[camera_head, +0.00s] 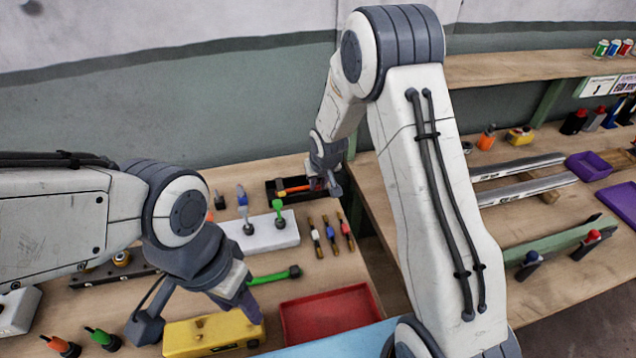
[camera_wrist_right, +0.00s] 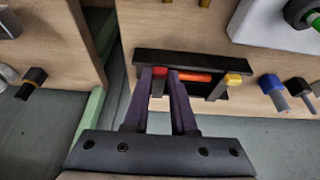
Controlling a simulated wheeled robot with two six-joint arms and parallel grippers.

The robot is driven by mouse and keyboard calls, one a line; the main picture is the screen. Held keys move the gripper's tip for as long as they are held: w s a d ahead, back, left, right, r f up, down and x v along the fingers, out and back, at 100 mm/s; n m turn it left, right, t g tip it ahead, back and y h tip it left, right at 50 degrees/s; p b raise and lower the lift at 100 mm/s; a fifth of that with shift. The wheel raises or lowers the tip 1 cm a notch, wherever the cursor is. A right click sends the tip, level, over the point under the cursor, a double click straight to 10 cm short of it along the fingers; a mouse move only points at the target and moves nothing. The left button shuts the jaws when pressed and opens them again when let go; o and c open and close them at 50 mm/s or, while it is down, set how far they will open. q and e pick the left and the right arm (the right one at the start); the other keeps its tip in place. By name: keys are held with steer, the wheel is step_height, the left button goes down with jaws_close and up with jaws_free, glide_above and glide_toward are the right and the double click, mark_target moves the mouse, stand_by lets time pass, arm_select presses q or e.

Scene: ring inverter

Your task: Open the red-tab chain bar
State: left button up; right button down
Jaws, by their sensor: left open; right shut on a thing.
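A dark shallow box (camera_wrist_right: 195,65) on the bench holds an orange bar (camera_wrist_right: 196,77) with a red tab (camera_wrist_right: 174,73) at one end and a yellow piece (camera_wrist_right: 233,79) at the other. In the wrist view my right gripper (camera_wrist_right: 166,73) is shut on the red tab, its purple fingers at the box's near side. In the head view the right gripper (camera_head: 320,184) is at the right end of the dark box (camera_head: 271,191); the arm partly hides the contact. My left gripper (camera_head: 200,316) is open above the yellow case (camera_head: 190,345), away from the bar.
A white block (camera_head: 262,236) with upright tools, several coloured pens (camera_head: 331,236) and a red tray (camera_head: 328,315) lie nearby on the left bench. A gap separates it from the right bench, which holds metal bars (camera_head: 520,166) and purple trays (camera_head: 587,167).

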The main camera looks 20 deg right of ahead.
steer(key=r+p, duration=0.1)
steer(key=p, duration=0.2)
steer(key=w+r+g+p, duration=0.1)
steer(key=p, duration=0.3)
steer(key=shift+r, duration=0.25)
steer(key=shift+w+r+p, duration=0.25)
steer(key=shift+p, duration=0.05)
steer(key=shift+w+r, duration=0.2)
steer(key=shift+w, duration=0.1)
steer(key=shift+w+r+b, duration=0.35)
steer(key=shift+w+r, duration=0.1)
steer(key=shift+w, duration=0.35)
steer(key=shift+w+r+b, duration=0.3)
steer(key=shift+w+r, duration=0.1)
steer(key=shift+w, duration=0.4)
steer(key=shift+w+r+b, duration=0.15)
steer(key=shift+w+b, duration=0.15)
steer(key=shift+w, duration=0.45)
steer(key=shift+w+r+b, duration=0.1)
steer(key=shift+w+b, duration=0.15)
steer(key=shift+w, duration=0.45)
steer(key=c, duration=0.7)
jaws_free()
steer(key=shift+s, duration=0.2)
steer(key=shift+r, duration=0.1)
